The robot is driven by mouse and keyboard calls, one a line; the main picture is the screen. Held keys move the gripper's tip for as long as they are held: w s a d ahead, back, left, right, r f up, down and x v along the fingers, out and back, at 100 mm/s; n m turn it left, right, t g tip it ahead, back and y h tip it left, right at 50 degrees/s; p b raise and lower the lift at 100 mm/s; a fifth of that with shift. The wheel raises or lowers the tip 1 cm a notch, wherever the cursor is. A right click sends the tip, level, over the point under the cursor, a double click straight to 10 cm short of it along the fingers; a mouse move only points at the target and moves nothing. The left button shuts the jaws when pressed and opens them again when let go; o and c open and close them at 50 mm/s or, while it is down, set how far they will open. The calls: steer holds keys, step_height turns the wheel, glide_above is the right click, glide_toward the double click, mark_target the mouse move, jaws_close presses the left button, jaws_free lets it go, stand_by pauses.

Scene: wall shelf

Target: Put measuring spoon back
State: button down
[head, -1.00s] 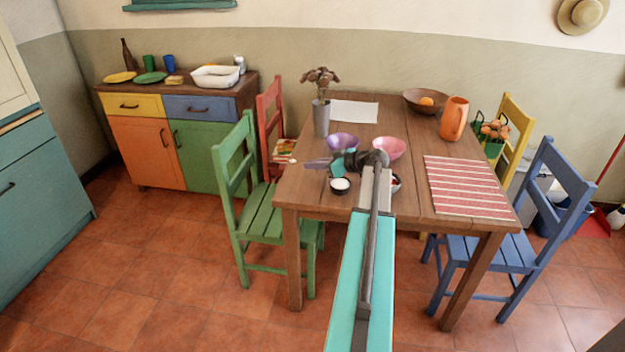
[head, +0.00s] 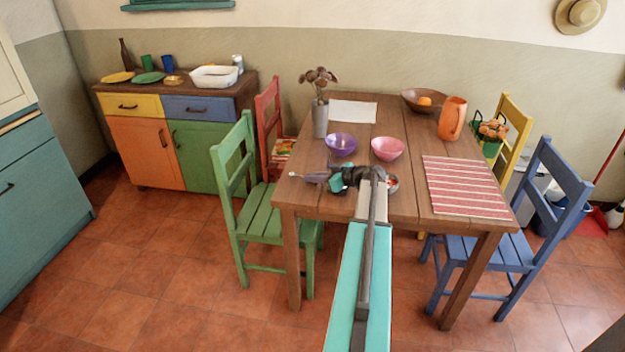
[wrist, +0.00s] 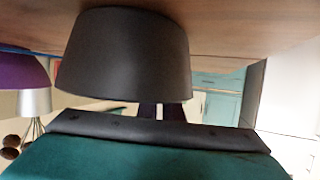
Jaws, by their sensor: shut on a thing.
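My gripper (head: 312,177) is low over the near left part of the table, pointing left. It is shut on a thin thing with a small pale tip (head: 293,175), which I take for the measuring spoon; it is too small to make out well. That view is upside down.
A purple bowl (head: 341,146) and a pink bowl (head: 388,149) stand just behind my gripper. A small bowl with red contents (head: 392,184) is right of my wrist. A green chair (head: 250,190) stands left.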

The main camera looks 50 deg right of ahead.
steer(key=shift+f, duration=0.35)
steer(key=shift+f, duration=0.15)
steer(key=c, duration=1.9)
jaws_free()
steer(key=shift+r, duration=0.25)
steer(key=shift+s, duration=0.4)
steer(key=b+v, duration=0.2)
steer(key=v, duration=0.9)
steer(key=shift+s+r, duration=0.1)
steer(key=shift+r, duration=0.05)
